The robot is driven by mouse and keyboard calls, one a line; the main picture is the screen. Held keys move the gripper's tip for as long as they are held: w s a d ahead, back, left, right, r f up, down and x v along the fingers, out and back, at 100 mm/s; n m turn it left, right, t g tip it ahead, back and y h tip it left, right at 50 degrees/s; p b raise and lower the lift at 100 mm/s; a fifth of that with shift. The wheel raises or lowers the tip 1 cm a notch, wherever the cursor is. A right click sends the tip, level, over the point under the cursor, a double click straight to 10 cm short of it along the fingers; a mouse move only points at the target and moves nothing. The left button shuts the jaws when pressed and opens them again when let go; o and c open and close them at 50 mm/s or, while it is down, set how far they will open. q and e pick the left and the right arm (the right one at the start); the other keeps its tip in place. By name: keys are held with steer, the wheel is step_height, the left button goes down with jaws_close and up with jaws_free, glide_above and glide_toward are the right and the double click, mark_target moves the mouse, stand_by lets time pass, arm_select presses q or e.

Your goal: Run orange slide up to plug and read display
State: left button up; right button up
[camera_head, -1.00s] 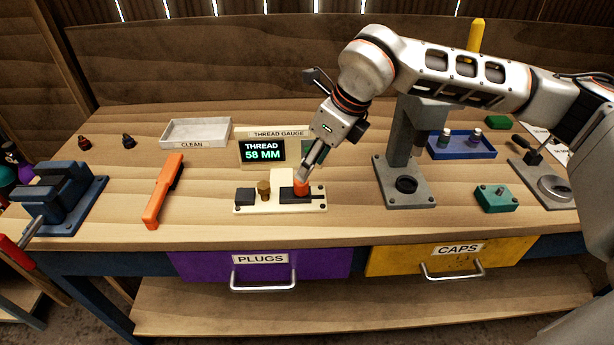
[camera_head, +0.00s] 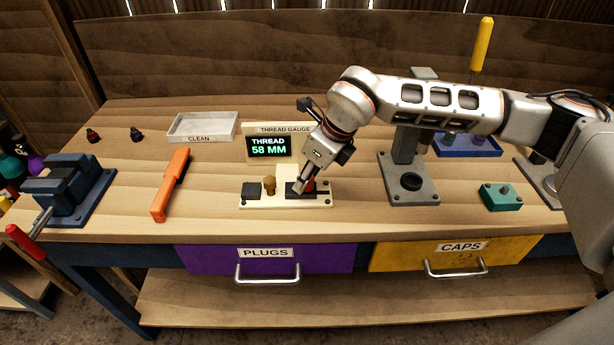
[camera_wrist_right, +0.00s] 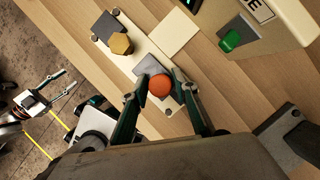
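The orange slide knob (camera_head: 310,186) sits on a dark block at the right part of the cream gauge base (camera_head: 262,202). The brass plug (camera_head: 269,184) stands left of it, with a gap between; it also shows in the right wrist view (camera_wrist_right: 121,43). The display (camera_head: 268,147) reads THREAD 58 MM. My right gripper (camera_head: 302,188) is low over the slide. In the right wrist view its fingers (camera_wrist_right: 167,92) are apart on either side of the orange knob (camera_wrist_right: 161,84), with a gap at the right finger.
A grey press stand (camera_head: 409,190) stands right of the gauge. An orange tool (camera_head: 171,184), blue vise (camera_head: 70,185) and white CLEAN tray (camera_head: 202,127) are to the left. A green block (camera_head: 500,197) lies at right. The table front before the gauge is clear.

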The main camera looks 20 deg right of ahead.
jaws_close()
steer(key=shift+w+a+b, duration=0.25)
steer(key=shift+a+b, duration=0.1)
steer(key=shift+a, duration=0.35)
steer(key=shift+w+a+b, duration=0.2)
steer(key=shift+a+b, duration=0.15)
steer(key=shift+a, duration=0.3)
steer(key=shift+d, duration=0.1)
steer(key=o, duration=0.6)
jaws_free()
steer(key=v, duration=1.2)
steer(key=shift+s, duration=0.1)
steer(key=shift+c, duration=0.4)
